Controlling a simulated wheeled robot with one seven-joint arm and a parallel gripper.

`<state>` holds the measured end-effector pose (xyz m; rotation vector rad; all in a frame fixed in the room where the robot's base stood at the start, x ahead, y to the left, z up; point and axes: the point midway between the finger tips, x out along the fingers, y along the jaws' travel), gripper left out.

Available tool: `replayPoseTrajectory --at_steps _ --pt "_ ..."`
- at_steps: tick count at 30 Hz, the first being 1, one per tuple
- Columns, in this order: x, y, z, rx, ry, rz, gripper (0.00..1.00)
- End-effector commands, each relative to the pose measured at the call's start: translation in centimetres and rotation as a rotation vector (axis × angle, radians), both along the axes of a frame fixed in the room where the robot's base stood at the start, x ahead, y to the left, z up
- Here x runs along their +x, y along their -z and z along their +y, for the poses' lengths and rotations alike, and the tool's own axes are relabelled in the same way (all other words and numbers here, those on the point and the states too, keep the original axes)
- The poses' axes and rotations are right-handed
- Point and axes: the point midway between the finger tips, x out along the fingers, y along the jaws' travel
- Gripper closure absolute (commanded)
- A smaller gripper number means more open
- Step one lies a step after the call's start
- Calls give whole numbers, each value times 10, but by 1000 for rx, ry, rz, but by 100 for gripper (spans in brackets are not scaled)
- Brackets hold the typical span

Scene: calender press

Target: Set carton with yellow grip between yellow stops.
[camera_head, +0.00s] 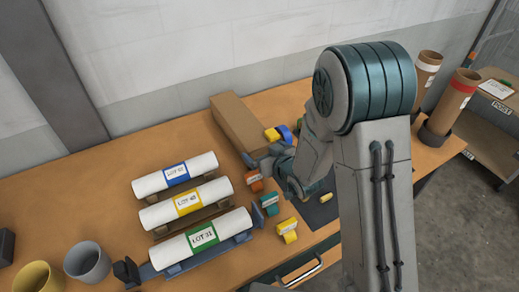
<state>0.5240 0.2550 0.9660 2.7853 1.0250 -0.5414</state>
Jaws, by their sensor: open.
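A long brown carton (237,121) lies on the table at the back, running from the wall towards my arm. A yellow piece (271,134) sits by its near right end; I cannot tell whether it is the carton's grip. My gripper (262,157) is open at the carton's near end, partly hidden by my own wrist; I cannot tell whether it touches the carton. A yellow block with a pale label (287,229) stands near the front edge, and a small yellow piece (326,197) lies on a dark mat. I cannot make out which pieces are the yellow stops.
Rolls labelled in blue (175,174), yellow (187,203) and green (203,236) lie on cradles at left. Orange (253,181) and teal (269,204) blocks stand beside them. Grey (88,262) and yellow (37,277) cups stand front left. Brown tubes (459,97) stand at right.

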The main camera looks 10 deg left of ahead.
Motion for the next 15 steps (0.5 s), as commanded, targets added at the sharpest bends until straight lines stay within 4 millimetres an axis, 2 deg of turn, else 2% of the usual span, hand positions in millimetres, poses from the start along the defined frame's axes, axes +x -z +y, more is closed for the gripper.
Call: replayPoseTrajectory --at_steps 9,15 --pt "-36 -19 -31 1 1 -2 0" --pt "-48 -25 -41 0 -1 -1 0"
